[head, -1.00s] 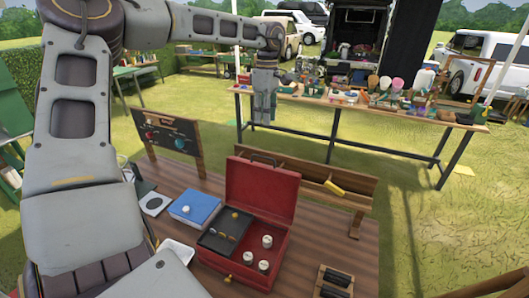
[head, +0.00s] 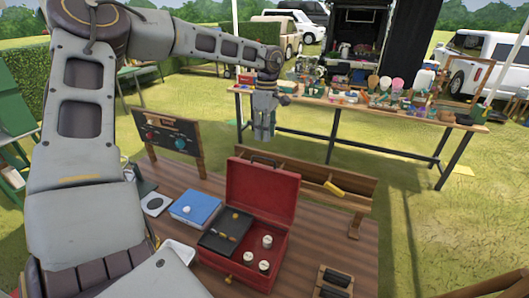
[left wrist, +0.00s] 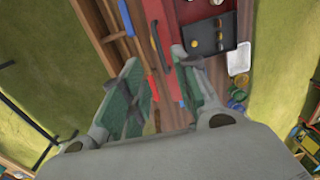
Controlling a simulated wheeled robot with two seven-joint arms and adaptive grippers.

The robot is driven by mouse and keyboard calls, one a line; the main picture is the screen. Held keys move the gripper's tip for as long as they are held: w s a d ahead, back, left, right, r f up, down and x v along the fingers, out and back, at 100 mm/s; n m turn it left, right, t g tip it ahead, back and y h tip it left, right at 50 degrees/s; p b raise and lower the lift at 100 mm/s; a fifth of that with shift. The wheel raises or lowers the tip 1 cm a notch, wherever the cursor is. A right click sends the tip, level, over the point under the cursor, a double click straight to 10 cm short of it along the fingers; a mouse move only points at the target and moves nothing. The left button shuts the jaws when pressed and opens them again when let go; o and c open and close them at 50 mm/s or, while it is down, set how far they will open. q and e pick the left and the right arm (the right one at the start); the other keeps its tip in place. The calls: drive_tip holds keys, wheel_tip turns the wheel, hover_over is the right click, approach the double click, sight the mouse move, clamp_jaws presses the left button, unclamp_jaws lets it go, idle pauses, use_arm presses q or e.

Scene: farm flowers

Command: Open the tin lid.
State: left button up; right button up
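A red metal box (head: 233,262) stands on the brown wooden table with its red lid (head: 262,194) raised upright at the back. A flat blue box (head: 195,208) with a small white knob on top lies to its left and looks closed. I cannot tell for certain which of the two is the tin. My left gripper (head: 262,138) hangs in the air above the back of the table, fingers pointing down, apart from both boxes. In the left wrist view its fingers (left wrist: 165,75) are spread with nothing between them. My right gripper is not in view.
A black tray (head: 217,243) and white-topped jars (head: 264,265) are in the red box. A white dish (left wrist: 239,58) lies beside it. A wooden rack (head: 320,180) and an upright dark board (head: 172,140) line the table's back.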

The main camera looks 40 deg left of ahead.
use_arm(q)
drive_tip(key=shift+s+d+f+p, duration=0.1)
drive_tip(key=shift+f+p, duration=0.15)
drive_tip(key=shift+f, duration=1.15)
drive_tip(key=shift+s+a+f+p, duration=0.1)
drive_tip(key=shift+f+p, duration=0.15)
drive_tip(key=shift+f, duration=1.2)
drive_tip(key=shift+s+d+f+p, duration=0.1)
drive_tip(key=shift+f+p, duration=0.15)
drive_tip(key=shift+f, duration=1.15)
drive_tip(key=c, duration=0.7)
clamp_jaws()
